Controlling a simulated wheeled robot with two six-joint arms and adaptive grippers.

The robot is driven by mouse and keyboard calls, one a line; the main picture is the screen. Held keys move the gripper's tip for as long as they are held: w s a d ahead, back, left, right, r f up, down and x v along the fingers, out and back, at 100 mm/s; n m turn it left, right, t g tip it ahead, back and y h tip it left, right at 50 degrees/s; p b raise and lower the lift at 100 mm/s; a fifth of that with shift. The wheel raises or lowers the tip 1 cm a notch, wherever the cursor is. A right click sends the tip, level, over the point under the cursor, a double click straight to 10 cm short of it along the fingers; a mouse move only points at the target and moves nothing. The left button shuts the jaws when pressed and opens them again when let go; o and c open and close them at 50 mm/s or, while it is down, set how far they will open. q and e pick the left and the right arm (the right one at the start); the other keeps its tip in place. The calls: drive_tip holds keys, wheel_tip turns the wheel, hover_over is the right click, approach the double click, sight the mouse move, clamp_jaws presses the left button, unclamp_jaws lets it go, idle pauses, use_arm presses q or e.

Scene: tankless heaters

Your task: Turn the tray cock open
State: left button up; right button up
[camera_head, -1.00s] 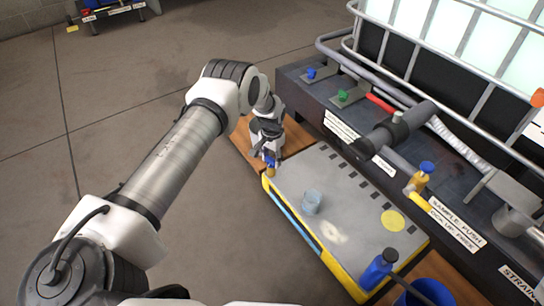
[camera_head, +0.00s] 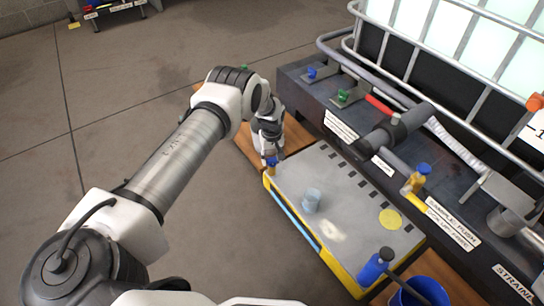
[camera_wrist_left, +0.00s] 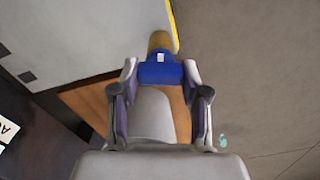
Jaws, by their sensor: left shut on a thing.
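The tray cock is a brass body with a blue handle (camera_head: 271,162) at the tray's far left corner in the head view. In the left wrist view the blue handle (camera_wrist_left: 160,73) lies between my left gripper's fingers, and the brass body (camera_wrist_left: 159,41) shows beyond it at the tray edge. My left gripper (camera_wrist_left: 160,82) is shut on the blue handle, with a finger on each side. In the head view the left gripper (camera_head: 269,151) reaches down over the cock and hides part of it. My right gripper is not in view.
The grey tray (camera_head: 290,185) with yellow edges holds a clear cup (camera_head: 312,199). The dark bund (camera_head: 340,125) with labelled valves runs along the right.

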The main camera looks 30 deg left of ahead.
use_arm(q)
drive_tip(key=n, duration=0.3)
drive_tip(key=shift+s, duration=0.1)
drive_tip(key=shift+n, duration=0.5)
drive_tip(key=o, duration=1.1)
drive_tip(key=shift+o, duration=0.2)
wheel_tip(320, 180, up, 12)
